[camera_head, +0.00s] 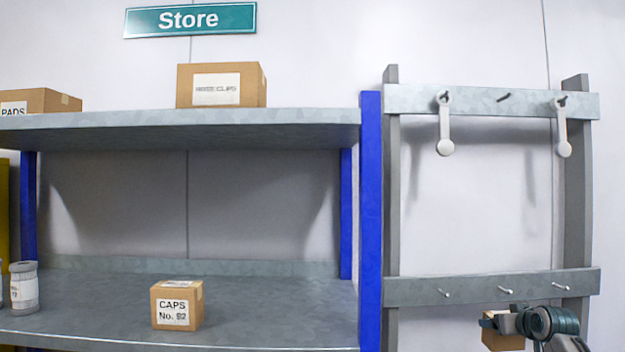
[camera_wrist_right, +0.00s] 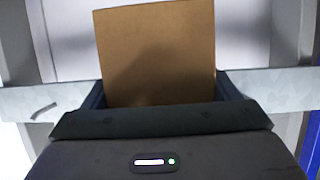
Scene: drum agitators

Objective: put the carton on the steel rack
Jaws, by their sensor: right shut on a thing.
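My right gripper (camera_head: 506,324) is at the lower right of the head view, in front of the peg rack. It is shut on a brown carton (camera_head: 503,335), which hangs clear of any shelf. In the right wrist view the carton (camera_wrist_right: 158,55) stands between the two fingers (camera_wrist_right: 163,92), with a plain brown face towards the camera. The steel rack (camera_head: 265,300), with blue posts and grey shelves, is to the left of the gripper. My left gripper is not in view.
A CAPS carton (camera_head: 176,305) stands on the lower shelf and a tin (camera_head: 24,288) at its left. Two cartons, HOSE CLIPS (camera_head: 220,85) and PADS (camera_head: 38,101), stand on the upper shelf. The lower shelf is clear right of CAPS. The peg rack (camera_head: 490,287) holds two hanging pale tools.

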